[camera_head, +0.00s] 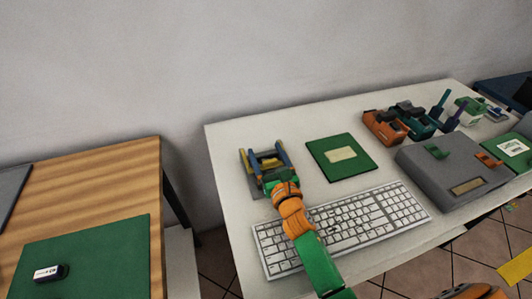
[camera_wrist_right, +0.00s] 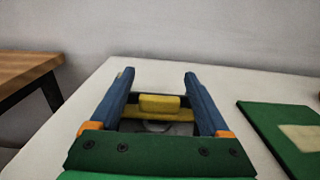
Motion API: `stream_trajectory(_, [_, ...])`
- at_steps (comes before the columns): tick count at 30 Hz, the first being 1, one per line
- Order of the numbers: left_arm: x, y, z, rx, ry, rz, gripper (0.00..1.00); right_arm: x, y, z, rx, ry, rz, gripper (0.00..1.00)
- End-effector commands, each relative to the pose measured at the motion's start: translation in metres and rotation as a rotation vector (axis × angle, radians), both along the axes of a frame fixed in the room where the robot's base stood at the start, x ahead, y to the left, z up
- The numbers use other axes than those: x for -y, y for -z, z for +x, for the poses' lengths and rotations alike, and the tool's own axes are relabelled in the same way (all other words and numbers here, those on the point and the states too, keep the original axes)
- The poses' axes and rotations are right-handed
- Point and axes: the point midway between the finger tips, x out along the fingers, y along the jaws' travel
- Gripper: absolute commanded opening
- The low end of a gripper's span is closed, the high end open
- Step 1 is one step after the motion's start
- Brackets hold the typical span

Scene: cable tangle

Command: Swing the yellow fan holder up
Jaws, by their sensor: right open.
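The yellow fan holder (camera_head: 268,163) is at the left end of the white table, low on a grey base (camera_wrist_right: 155,126). In the right wrist view its yellow block and bar (camera_wrist_right: 160,104) show between my fingers. My right gripper (camera_head: 267,154) is open, with one blue finger on each side of the yellow block. Gaps show between the block and both fingers. The gripper's palm hides the near part of the base. My left gripper is not in view.
A white keyboard (camera_head: 345,226) lies under my right forearm. A green book (camera_head: 325,170) lies right of the gripper. A grey box (camera_head: 450,172) and orange and teal holders (camera_head: 384,127) stand further right. A wooden table (camera_head: 110,185) is at left, across a gap.

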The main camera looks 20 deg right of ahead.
Motion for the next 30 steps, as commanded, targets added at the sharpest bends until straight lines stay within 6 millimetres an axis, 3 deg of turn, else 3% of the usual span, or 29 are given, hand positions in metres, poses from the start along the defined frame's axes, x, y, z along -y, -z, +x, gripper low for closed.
stream_trajectory(10, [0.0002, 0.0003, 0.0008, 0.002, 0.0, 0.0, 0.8, 0.0001, -0.0001, 0.0064, -0.001, 0.0, 0.001, 0.8])
stream_trajectory(11, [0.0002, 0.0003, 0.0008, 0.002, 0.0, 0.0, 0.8, 0.0001, -0.0001, 0.0064, -0.001, 0.0, 0.001, 0.75])
stream_trajectory(19, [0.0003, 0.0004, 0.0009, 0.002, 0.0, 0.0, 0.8, 0.0001, -0.0001, 0.0062, -0.001, 0.0, 0.001, 0.02])
stream_trajectory(30, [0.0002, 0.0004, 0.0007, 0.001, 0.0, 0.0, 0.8, 0.0001, 0.0, 0.0061, -0.001, 0.0, 0.001, 0.0])
